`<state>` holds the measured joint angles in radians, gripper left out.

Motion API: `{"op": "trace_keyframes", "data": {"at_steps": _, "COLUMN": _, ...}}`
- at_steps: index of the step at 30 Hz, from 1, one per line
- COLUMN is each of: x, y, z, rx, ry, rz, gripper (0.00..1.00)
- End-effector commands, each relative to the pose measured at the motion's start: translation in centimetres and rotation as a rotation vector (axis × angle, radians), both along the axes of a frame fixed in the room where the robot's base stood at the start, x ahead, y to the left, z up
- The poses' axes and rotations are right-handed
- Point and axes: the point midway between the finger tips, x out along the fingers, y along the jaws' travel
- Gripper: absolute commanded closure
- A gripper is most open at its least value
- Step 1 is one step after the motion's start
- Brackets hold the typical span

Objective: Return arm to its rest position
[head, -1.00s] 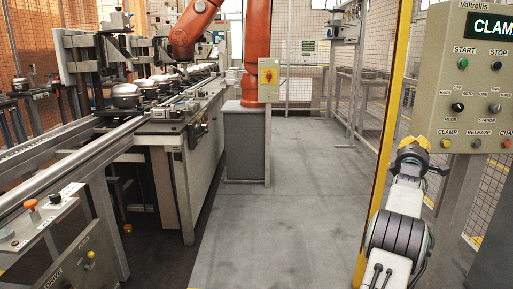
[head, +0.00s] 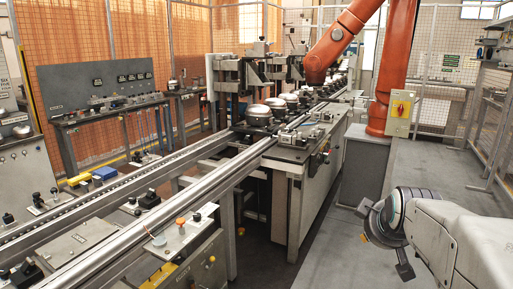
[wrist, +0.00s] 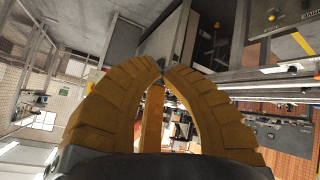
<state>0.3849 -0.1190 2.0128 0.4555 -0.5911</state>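The wrist view is upside down, with the floor at the top. In the head view my arm (head: 455,232) reaches in from the lower right, over the grey floor.
A roller conveyor (head: 232,168) runs from the lower left to a station with silver domed parts (head: 258,115). A large orange robot arm (head: 402,60) stands behind a yellow-and-white switch box (head: 401,112). Grey floor (head: 350,235) lies open between the bench and my arm.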

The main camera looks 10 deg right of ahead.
Motion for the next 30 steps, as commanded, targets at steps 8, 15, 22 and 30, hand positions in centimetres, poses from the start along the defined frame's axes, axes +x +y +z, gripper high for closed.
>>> {"op": "trace_keyframes", "data": {"at_steps": 8, "x": -11.8, "y": 11.7, "z": 0.7, "rx": 0.274, "ry": 0.217, "rz": -0.043, "gripper": 1.00}}
{"op": "trace_keyframes", "data": {"at_steps": 15, "x": -19.1, "y": 15.1, "z": -0.3, "rx": 0.368, "ry": 0.356, "rz": -0.105, "gripper": 1.00}}
{"op": "trace_keyframes", "data": {"at_steps": 22, "x": -20.9, "y": 15.7, "z": -0.7, "rx": 0.385, "ry": 0.391, "rz": -0.125, "gripper": 1.00}}
{"op": "trace_keyframes", "data": {"at_steps": 30, "x": -20.9, "y": 15.7, "z": -0.7, "rx": 0.385, "ry": 0.391, "rz": -0.125, "gripper": 1.00}}
